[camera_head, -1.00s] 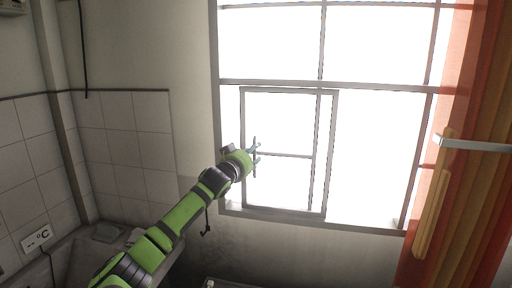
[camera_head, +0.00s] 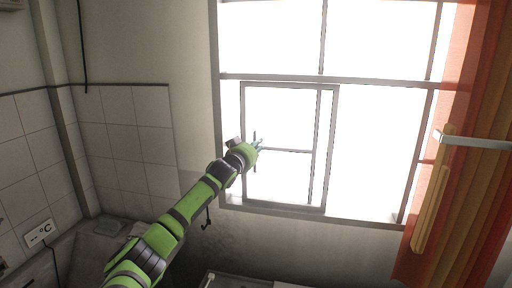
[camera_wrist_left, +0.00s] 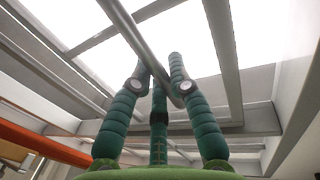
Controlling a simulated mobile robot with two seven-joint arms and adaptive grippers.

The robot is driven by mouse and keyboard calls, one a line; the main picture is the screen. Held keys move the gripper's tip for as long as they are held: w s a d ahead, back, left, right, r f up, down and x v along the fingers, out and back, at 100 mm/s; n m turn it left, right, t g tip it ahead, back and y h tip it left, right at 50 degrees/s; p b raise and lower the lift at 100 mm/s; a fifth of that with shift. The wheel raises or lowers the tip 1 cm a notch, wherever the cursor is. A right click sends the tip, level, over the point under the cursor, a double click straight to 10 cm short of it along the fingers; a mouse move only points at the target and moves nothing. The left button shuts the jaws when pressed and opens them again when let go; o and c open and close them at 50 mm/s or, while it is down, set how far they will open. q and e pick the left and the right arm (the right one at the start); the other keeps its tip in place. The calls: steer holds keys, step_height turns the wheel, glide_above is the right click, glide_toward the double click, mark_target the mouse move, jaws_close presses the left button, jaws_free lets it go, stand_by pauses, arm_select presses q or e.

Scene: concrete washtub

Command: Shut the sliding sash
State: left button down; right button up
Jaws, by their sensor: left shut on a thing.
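The sliding sash (camera_head: 332,140) is a grey-framed pane in the lower left of the window. A strip of bright opening or glass shows between its left stile and the window frame (camera_head: 217,140). A thin crossbar (camera_head: 290,151) runs across it at mid height. My left gripper (camera_head: 257,146) is at the sash's left side, at the crossbar's left end. In the left wrist view its teal fingers (camera_wrist_left: 161,68) are shut around a round grey bar (camera_wrist_left: 130,32), apparently part of the sash. The exact contact is partly hidden by the fingers. My right gripper is not in view.
A metal edge (camera_head: 235,280) lies below the window.

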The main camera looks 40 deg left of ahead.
arm_select(q)
steer(key=w+d+b, duration=0.2)
steer(key=w+d, duration=0.3)
steer(key=d, duration=0.5)
steer(key=w+d+b, duration=0.2)
steer(key=w+d, duration=0.4)
steer(key=d, duration=0.5)
steer(key=shift+w, duration=0.3)
steer(key=c, duration=1.2)
jaws_free()
steer(key=shift+a, duration=0.1)
steer(key=shift+o, duration=0.2)
steer(key=shift+s, duration=0.1)
steer(key=v, duration=1.2)
